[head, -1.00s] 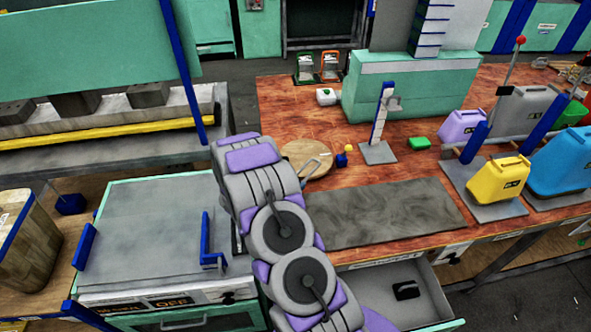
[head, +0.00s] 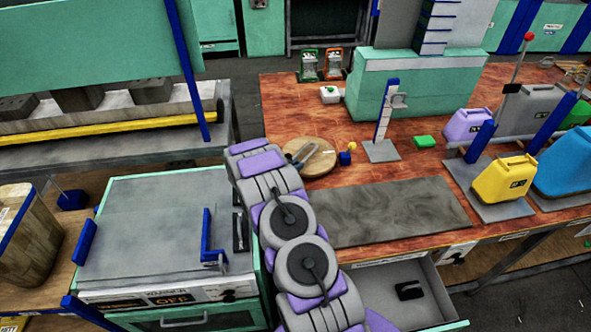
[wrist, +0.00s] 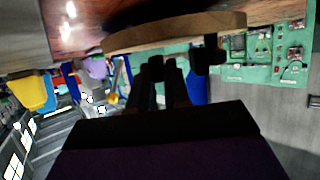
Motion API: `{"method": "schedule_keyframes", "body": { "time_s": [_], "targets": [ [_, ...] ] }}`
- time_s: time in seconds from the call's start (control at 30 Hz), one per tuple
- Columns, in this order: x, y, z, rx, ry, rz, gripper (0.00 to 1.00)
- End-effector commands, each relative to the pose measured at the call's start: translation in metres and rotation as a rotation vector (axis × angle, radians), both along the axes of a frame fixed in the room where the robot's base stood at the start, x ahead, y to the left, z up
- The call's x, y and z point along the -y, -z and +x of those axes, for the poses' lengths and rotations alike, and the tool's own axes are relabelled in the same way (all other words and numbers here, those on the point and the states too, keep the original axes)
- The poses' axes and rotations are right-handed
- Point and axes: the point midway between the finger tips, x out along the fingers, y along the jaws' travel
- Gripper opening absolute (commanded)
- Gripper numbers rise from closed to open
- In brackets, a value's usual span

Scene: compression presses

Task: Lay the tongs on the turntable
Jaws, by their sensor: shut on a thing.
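The turntable (head: 294,164) is a round wooden disc on the red-brown bench, partly hidden behind my arm in the head view. The tongs (head: 309,152) show as a small grey shape over the disc; I cannot tell whether they touch it. In the wrist view, which is upside down and dark, my gripper (wrist: 166,72) is shut on the tongs, close to the turntable's rim (wrist: 180,32). The tongs' outline there is too dark to separate from the fingers.
A yellow-topped blue item (head: 346,156) stands close right of the turntable. A grey stand (head: 381,149) is farther right. A dark mat (head: 395,211) lies in front, above an open drawer (head: 400,288). A press (head: 150,225) stands at left.

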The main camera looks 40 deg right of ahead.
Motion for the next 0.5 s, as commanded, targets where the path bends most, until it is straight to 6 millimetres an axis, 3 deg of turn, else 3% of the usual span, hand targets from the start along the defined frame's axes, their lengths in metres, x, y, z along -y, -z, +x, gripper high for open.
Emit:
{"method": "schedule_keyframes", "body": {
  "time_s": [0.1,0.37,0.4,0.5],
  "targets": [
    [-0.0003,0.0124,0.0001,0.0,-0.001,-0.001,0.0],
    [-0.0005,0.012,0.0001,0.001,-0.001,-0.001,0.0],
    [-0.0004,0.0124,0.0,0.0,-0.001,0.0,0.19],
    [-0.0002,0.0123,-0.0001,0.0,-0.001,0.0,0.28]
  ]
}}
